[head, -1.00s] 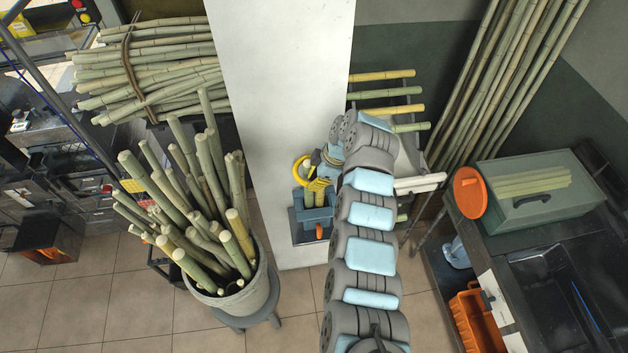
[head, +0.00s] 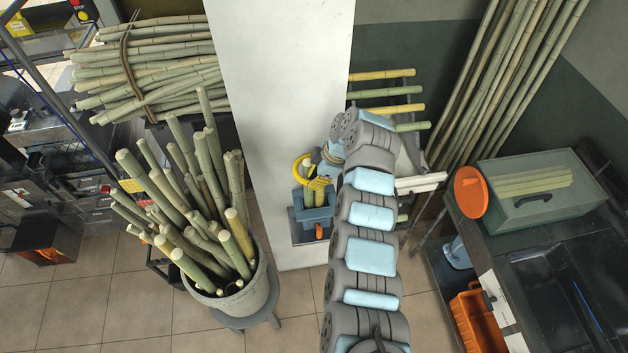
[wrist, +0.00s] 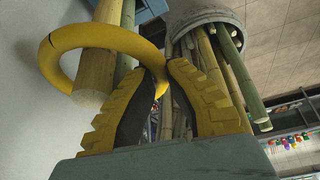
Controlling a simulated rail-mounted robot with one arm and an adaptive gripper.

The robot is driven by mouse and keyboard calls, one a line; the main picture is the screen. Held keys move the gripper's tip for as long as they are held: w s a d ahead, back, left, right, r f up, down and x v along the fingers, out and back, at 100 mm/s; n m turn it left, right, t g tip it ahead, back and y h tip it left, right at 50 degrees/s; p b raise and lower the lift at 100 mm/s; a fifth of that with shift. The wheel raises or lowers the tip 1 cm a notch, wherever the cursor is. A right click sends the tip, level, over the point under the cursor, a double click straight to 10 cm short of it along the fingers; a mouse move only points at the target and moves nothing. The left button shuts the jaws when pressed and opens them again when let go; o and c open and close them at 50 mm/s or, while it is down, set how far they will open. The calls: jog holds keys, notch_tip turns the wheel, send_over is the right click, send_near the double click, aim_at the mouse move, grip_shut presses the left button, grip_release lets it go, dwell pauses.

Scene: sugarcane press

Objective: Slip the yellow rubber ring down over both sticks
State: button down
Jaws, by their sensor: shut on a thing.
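The yellow rubber ring (wrist: 108,35) hangs tilted from my gripper (wrist: 162,78), whose yellow fingers are shut on one side of it. In the wrist view its near arc crosses in front of a yellowish stick (wrist: 95,75) and a greener stick (wrist: 127,35). Its far side passes behind the yellowish stick's end, so it appears to be around at least that stick; I cannot tell for the greener one. In the head view the ring (head: 301,166) sits at the stick tops, above the blue-grey holder (head: 316,214). My gripper (head: 319,184) partly hides the sticks there.
A grey bucket of cane (head: 245,300) on a stool stands to the left of the holder. A white column (head: 285,110) rises right behind it. Cane pieces lie on a rack (head: 388,92) behind my arm.

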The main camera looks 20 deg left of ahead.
dwell(0.3)
jog(key=c, duration=1.2)
grip_release()
jog(key=shift+o, duration=0.2)
jog(key=o, duration=0.5)
jog(key=shift+c, duration=0.2)
jog(key=shift+r, duration=4.55)
jog(key=shift+s, duration=0.1)
